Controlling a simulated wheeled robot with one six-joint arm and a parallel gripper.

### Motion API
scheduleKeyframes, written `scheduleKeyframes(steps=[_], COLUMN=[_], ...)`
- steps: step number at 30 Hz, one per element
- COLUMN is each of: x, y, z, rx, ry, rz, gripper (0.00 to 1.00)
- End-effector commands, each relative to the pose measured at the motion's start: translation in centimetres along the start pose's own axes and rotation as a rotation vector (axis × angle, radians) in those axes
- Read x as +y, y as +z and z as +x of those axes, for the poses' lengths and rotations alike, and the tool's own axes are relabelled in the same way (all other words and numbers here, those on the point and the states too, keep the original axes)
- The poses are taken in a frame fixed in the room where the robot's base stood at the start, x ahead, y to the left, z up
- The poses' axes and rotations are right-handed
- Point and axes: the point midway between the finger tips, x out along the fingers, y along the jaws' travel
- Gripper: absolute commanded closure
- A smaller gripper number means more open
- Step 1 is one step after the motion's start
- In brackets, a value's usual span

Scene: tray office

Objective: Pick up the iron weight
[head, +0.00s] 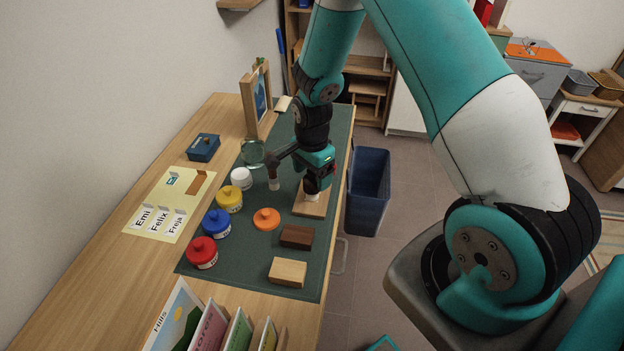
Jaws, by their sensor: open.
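My gripper (293,189) hangs over the far half of the dark green mat (234,262). Its pale-tipped fingers are wide apart, one over the mat and one over a wooden board (309,210). I see nothing held between them. I cannot clearly make out an iron weight; my gripper and wrist hide part of the mat and board. A dark brown block (297,236) lies nearer on the mat, with a pale wooden block (287,271) in front of it. A round orange knobbed piece (266,219) lies left of the brown block.
Red (202,253), blue (216,223), yellow (229,199) and white (242,179) jars line the mat's left side. A name sheet (170,204) and blue box (203,147) lie further left. A picture frame (249,104) stands behind. A blue bin (369,190) stands right of the desk.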

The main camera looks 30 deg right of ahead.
Motion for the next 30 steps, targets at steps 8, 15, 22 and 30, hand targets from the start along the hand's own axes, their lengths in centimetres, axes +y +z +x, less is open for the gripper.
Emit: scheduleKeyframes(steps=[8,15,22,30], x=[0.0,0.0,-0.1,-0.1], y=[0.0,0.0,0.0,0.0], z=[2.1,2.1,2.0,1.9], rx=[0.000,0.000,0.000,0.000], ry=[-0.001,-0.001,-0.002,-0.002], rz=[-0.001,-0.001,-0.001,-0.001], gripper=[0.22,0.42,0.92,0.98])
